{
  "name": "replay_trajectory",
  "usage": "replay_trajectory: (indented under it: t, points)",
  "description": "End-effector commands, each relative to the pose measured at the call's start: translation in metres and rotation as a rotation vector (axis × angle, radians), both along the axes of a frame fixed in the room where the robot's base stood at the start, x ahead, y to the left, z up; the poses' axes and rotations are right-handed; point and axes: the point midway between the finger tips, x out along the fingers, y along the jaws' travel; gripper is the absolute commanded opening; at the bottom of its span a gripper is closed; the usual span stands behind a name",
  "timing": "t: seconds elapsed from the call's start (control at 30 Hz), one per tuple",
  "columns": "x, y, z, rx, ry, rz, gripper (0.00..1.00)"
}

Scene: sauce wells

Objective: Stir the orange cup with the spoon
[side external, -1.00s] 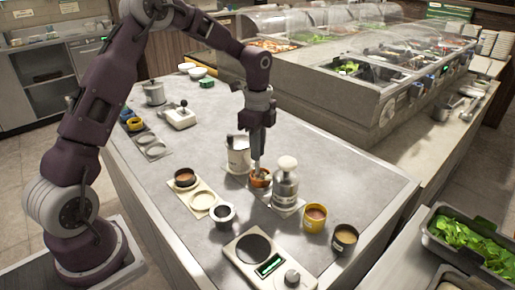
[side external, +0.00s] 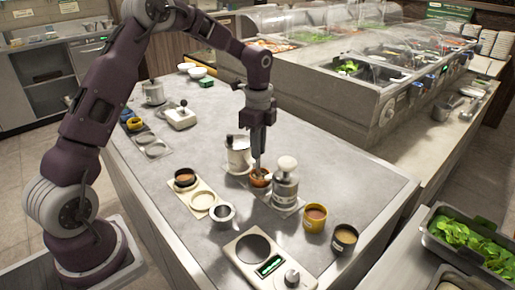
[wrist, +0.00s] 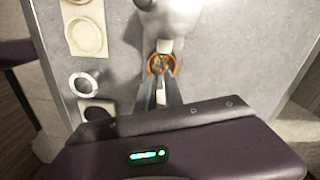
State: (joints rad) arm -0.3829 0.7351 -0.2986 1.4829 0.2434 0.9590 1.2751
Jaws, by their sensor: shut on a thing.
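The orange cup (side external: 259,181) stands near the middle of the counter, between the white canister and the steel pump bottle. It shows in the wrist view as an orange ring (wrist: 150,66) just beyond my fingertips. My gripper (side external: 257,155) points down directly above the cup and is shut on the spoon. In the wrist view its two fingers (wrist: 158,92) reach toward the cup. The spoon is mostly hidden by the fingers, and its lower end appears to be inside the cup. I cannot see how deep it sits.
The pump bottle (side external: 285,186) stands close on the cup's right, the white canister (side external: 239,158) close behind left. A yellow cup (side external: 315,219), a dark cup (side external: 344,238) and a scale (side external: 262,262) are in front. The counter's back right is clear.

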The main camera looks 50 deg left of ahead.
Motion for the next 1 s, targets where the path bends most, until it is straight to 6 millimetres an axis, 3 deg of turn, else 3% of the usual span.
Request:
replay_trajectory:
  t: [0.13, 0.5, 0.8, 1.0]
  points:
    - [-0.012, -0.004, 0.0, 0.0, 0.001, -0.003, 0.0]
    - [-0.006, -0.003, 0.001, 0.0, 0.001, -0.001, 0.0]
    - [-0.005, -0.003, 0.029, 0.0, -0.001, 0.0, 0.0]
    - [-0.006, -0.003, 0.037, -0.001, 0.002, 0.0, 0.0]
